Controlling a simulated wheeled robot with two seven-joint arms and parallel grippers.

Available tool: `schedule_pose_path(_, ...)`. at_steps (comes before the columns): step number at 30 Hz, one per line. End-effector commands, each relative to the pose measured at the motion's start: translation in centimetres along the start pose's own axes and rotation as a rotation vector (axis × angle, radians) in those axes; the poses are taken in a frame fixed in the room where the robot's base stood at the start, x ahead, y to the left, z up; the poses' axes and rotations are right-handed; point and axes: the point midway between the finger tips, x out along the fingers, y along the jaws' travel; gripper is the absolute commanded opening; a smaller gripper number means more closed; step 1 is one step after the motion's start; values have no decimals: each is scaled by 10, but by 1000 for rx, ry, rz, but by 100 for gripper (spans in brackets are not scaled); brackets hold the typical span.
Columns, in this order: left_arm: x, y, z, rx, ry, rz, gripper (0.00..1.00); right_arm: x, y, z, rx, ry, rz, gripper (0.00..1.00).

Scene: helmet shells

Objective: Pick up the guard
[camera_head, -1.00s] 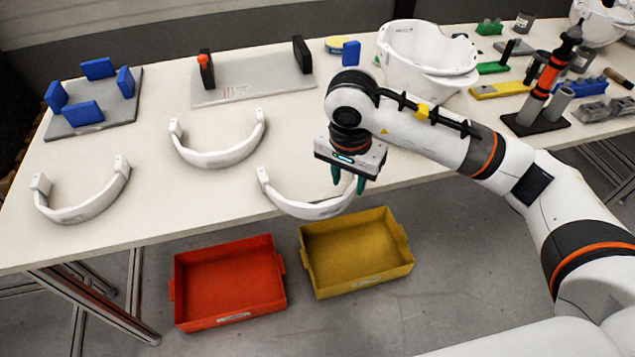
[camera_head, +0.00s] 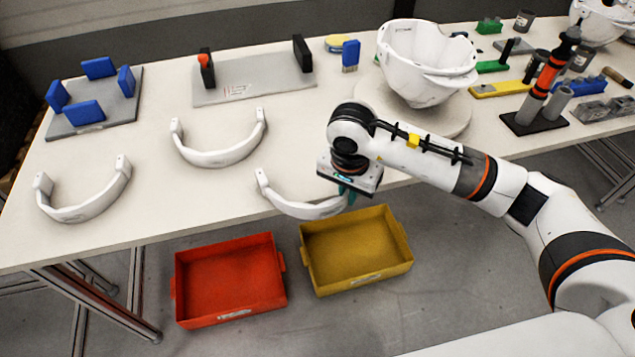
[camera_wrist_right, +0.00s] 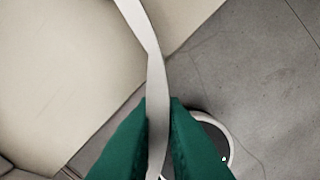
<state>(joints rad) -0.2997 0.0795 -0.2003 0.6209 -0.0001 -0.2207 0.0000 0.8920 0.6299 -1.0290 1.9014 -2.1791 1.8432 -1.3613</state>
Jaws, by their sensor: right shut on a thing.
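Three white curved guards lie on the table: one at the far left (camera_head: 82,212), one in the middle (camera_head: 218,158), and one at the table's front edge (camera_head: 300,208). My right gripper (camera_head: 346,192) is shut on the right end of the front-edge guard. In the right wrist view the green fingers (camera_wrist_right: 158,130) close on both sides of the guard's thin white band (camera_wrist_right: 157,85). The guard's right end is partly hidden by the gripper. I cannot tell whether the guard is lifted clear of the table. My left gripper is not in view.
A red bin (camera_head: 230,282) and a yellow bin (camera_head: 356,250) stand below the table's front edge. A white helmet shell (camera_head: 428,62) sits on a round stand (camera_head: 450,118). A grey plate with blue blocks (camera_head: 95,100) and a grey fixture plate (camera_head: 255,85) lie behind the guards.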

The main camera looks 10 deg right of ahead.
Motion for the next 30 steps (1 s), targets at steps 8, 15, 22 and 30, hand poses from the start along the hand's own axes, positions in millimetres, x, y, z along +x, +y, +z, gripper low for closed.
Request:
schedule_pose_path(8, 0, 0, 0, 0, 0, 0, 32, 0, 0, 0, -2, 1, -3, 0)
schedule_pose_path(15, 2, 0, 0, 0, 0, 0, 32, -20, 0, 3, 0, -3, 1, 0)
schedule_pose_path(22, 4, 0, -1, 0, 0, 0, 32, -68, 1, 9, 0, -3, 3, 0)
schedule_pose_path(30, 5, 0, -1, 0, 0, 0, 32, -98, 0, 12, 0, -1, -1, 0)
